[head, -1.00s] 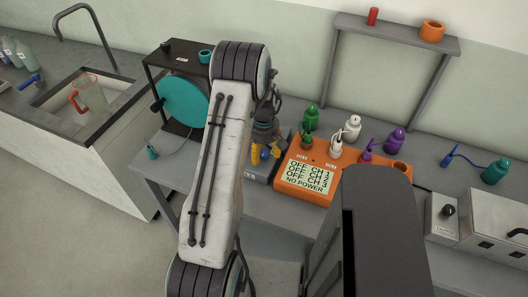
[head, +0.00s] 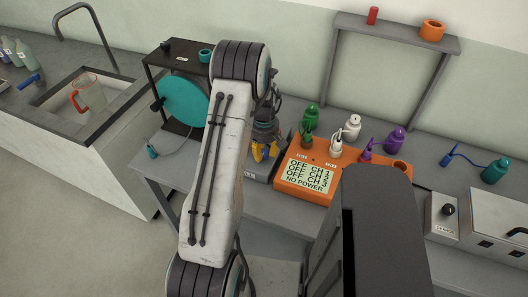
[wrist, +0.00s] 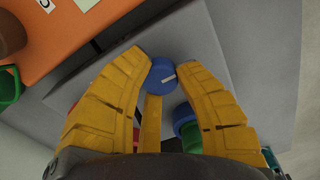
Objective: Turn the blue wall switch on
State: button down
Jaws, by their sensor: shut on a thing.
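The blue switch shows in the wrist view as a round blue knob (wrist: 161,72) with a short white mark on its face. It stands out from a grey surface (wrist: 205,50). My gripper (wrist: 163,68) has its yellow fingers closed around the knob, one on each side. In the head view my gripper (head: 265,153) points down over a low grey box beside the orange unit, and its fingers hide the knob. The orange unit (head: 330,165) has a display reading OFF for CH 1, CH 2 and CH 3, and NO POWER.
Green, white and purple bottles (head: 396,138) stand behind the orange unit. A teal disc in a black frame (head: 182,101) is left of my arm. A grey control box (head: 443,217) is at right. A sink with a jug (head: 88,90) is at far left.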

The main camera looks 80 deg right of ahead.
jog(key=shift+f, duration=0.1)
jog(key=m+b, duration=0.2)
jog(key=m, duration=0.1)
jog(key=shift+f+b, duration=0.15)
jog(key=shift+b, duration=0.2)
jog(key=m+b, duration=0.3)
jog(key=m, duration=0.2)
jog(key=m+b, duration=0.1)
jog(key=m, duration=0.4)
jog(key=shift+b, duration=0.3)
jog(key=m+b, duration=0.1)
jog(key=m, duration=0.3)
jog(key=shift+m, duration=0.3)
jog(key=shift+a+m, duration=0.1)
jog(key=shift+m, duration=0.2)
jog(key=c, duration=0.9)
grip_release()
jog(key=shift+r, duration=0.2)
